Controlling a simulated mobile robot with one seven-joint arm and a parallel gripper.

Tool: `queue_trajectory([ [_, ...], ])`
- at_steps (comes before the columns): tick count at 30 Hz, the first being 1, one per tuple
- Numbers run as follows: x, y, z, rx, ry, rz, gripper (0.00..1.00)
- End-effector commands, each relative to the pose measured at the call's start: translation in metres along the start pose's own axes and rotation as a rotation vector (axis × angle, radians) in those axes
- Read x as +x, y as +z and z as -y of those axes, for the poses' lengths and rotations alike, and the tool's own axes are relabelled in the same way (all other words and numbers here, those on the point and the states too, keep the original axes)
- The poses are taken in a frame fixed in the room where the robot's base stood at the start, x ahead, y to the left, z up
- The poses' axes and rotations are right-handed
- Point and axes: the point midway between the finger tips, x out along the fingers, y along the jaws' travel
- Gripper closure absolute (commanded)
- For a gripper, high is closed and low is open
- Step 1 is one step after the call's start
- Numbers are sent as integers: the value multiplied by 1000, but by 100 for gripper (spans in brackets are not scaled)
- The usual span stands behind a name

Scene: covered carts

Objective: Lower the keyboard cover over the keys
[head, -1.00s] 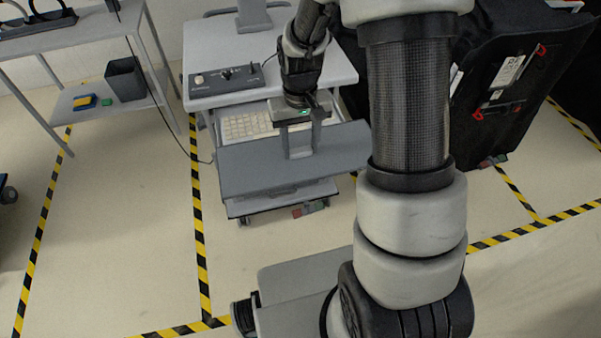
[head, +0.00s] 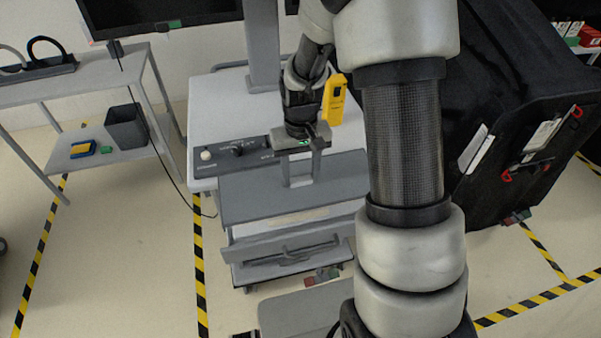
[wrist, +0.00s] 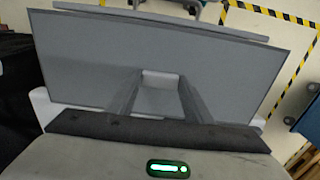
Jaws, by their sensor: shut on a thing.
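The keyboard cover (head: 250,207) is a long grey panel across the front of the cart, just below the control strip. An upright bracket-like handle (head: 287,172) rises from it. My gripper (head: 301,160) is shut on this handle. In the wrist view the cover (wrist: 90,60) fills the middle, with the gripper (wrist: 160,100) at its handle. The keys are hidden from the head view; a thin beige strip (head: 280,222) shows below the cover's front edge. I cannot tell whether the cover rests on anything.
The cart top (head: 225,105) carries the control strip (head: 225,152), a monitor post and a yellow device (head: 333,100). A grey front with a dark bar (head: 290,258) lies below the cover. A black-covered cart (head: 510,100) stands right, a shelf table (head: 85,160) left.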

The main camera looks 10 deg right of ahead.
Motion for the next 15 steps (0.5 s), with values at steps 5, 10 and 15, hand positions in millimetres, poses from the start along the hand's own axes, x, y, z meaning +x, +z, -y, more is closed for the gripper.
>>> queue_trajectory([
  [5, 10, 0, 0, 0, 0, 1, 78],
  [10, 19, 0, 0, 0, 0, 1, 78],
  [15, 27, 0, 0, 0, 0, 0, 78],
])
